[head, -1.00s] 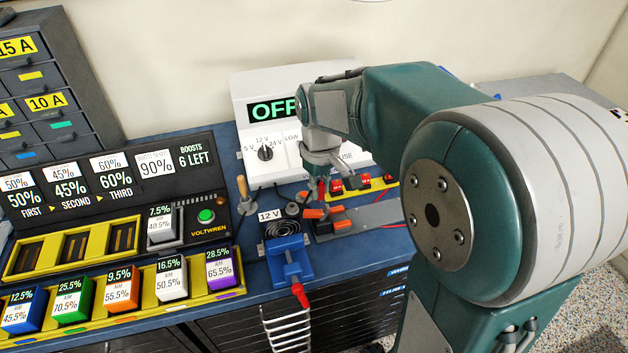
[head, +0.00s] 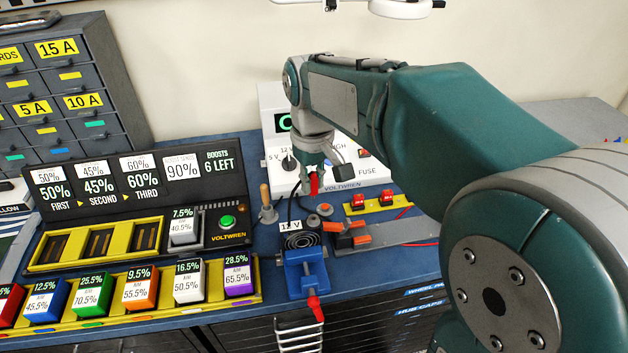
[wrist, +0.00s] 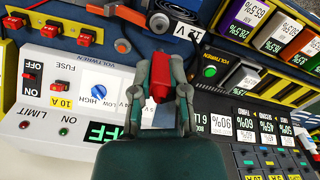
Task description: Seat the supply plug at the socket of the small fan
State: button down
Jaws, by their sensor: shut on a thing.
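My gripper (head: 316,168) is shut on a red plug (head: 315,185) and holds it above the bench, in front of the white supply box. In the wrist view the red plug (wrist: 160,78) lies between both fingers (wrist: 160,95). A black cable hangs below the gripper toward the bench. The small black round fan (head: 302,240) sits by the 12 V label (head: 290,226), at the back of a blue vise (head: 305,272). The plug is above and apart from the fan. I cannot make out the fan's socket clearly.
The supply box (head: 272,100) stands behind, partly hidden by my arm; its display in the wrist view (wrist: 102,132) reads OFF. A wooden-handled tool (head: 266,197) stands left. Coloured blocks (head: 140,290) fill the front left.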

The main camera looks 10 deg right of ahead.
aim_at(313, 198)
jog(key=shift+f, duration=2.45)
jog(key=shift+f, duration=0.95)
jog(key=c, duration=0.6)
grip_release()
jog(key=shift+o, duration=0.2)
jog(key=shift+r, duration=0.1)
notch_tip(313, 198, up, 12)
jog(key=shift+f, duration=0.15)
